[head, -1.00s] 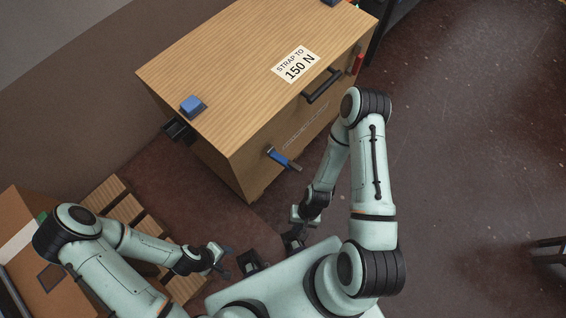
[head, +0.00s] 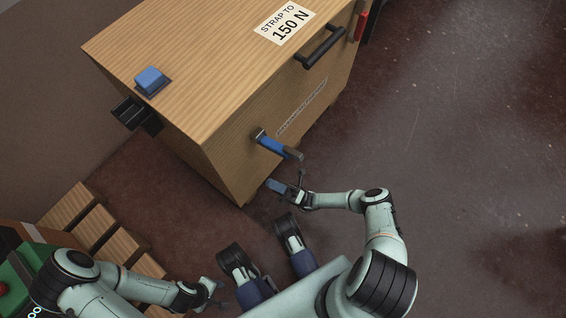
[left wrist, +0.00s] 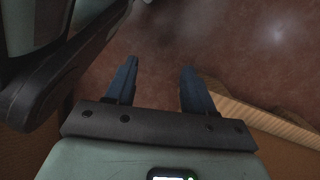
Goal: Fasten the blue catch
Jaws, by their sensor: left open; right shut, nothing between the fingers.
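The blue catch (head: 279,147) is a blue lever on a black mount on the front side of a large wooden crate (head: 215,95). Its free end sticks out from the crate, tilted down to the right. My right gripper (head: 277,186) is shut and empty, below the catch and apart from it. My left gripper (head: 216,294) is open and empty, low in the head view and far from the catch. In the left wrist view its two fingers (left wrist: 158,85) are spread over the floor.
The crate top has a blue block (head: 151,80) and a "STRAP TO 150 N" label (head: 285,22). A black handle (head: 320,47) and a red catch (head: 361,22) are further along the front side. A wooden pallet (head: 95,227) lies left. The floor right is clear.

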